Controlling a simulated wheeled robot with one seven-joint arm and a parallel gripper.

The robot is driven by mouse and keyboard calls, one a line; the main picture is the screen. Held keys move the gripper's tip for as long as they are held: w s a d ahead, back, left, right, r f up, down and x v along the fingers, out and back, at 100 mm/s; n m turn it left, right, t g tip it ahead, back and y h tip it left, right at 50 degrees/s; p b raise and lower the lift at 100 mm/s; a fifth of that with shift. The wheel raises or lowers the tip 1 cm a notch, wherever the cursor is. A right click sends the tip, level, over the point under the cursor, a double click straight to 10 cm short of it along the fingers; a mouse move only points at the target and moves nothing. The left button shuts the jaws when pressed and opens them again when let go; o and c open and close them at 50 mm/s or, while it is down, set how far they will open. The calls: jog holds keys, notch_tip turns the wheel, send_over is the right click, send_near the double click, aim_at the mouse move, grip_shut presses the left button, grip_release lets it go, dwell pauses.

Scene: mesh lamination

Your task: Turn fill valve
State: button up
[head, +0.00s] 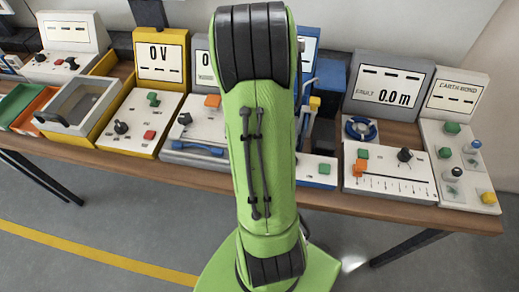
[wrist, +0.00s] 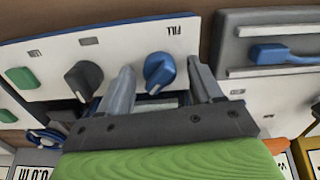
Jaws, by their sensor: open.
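The fill valve is a blue knob (wrist: 159,72) on a white panel (wrist: 117,45), under an upside-down FILL label in the wrist view. My gripper (wrist: 160,66) is open, with one grey finger on each side of the blue knob. A small gap shows between the knob and each finger, and nothing is gripped. The knob's pointer with a light edge slants down and to the left in the picture. In the head view my green arm hides the gripper and the fill valve.
In the wrist view a black knob (wrist: 84,82) sits close left of my left finger, with a green button (wrist: 22,78) farther left. A grey unit with a blue handle (wrist: 283,53) stands to the right. In the head view several instruments crowd the wooden bench (head: 420,214).

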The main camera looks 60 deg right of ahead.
notch_tip(320, 180, up, 16)
jog(key=p, duration=0.4)
jog(key=shift+f, duration=0.15)
